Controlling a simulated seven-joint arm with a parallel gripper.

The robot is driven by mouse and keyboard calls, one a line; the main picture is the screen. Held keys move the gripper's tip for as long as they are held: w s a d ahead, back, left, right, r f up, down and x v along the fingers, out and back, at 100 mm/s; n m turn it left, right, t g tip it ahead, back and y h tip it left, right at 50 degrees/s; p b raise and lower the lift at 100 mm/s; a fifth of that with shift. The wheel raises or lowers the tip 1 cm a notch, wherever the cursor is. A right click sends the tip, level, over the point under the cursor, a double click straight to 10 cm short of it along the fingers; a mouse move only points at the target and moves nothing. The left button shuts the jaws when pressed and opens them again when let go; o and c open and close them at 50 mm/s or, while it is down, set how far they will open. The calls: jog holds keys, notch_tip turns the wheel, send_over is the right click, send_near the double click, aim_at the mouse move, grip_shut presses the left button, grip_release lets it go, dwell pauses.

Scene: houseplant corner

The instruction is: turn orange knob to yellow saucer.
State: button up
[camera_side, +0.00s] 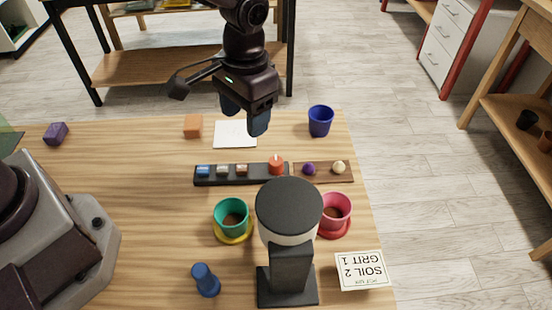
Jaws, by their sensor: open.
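The orange knob (276,168) sits at the right end of a black panel (247,181). A small pale mark shows at its far side, seeming to point away from the camera. The yellow saucer (232,240) lies nearer the camera, below and left of the knob, with a green pot (229,222) on it. A red saucer (333,235) under a pink pot (339,208) is to the right. My gripper (244,117) is open and empty, hanging above the table beyond the knob and a little left, over the white paper's area. It does not touch the knob.
A black-topped device (290,208) stands in front, partly hiding the panel's near side and pink pot. A brown strip (325,178) holds two balls. The table's left middle is clear.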

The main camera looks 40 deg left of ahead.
aim_at(276, 161)
jog(key=w+d+f+n, duration=0.1)
jog(key=w+d+f, duration=0.15)
jog(key=w, duration=0.25)
jog(key=shift+t, duration=0.4)
notch_tip(276, 161, down, 12)
jog(key=shift+s+f, duration=0.1)
jog(key=c, duration=0.9)
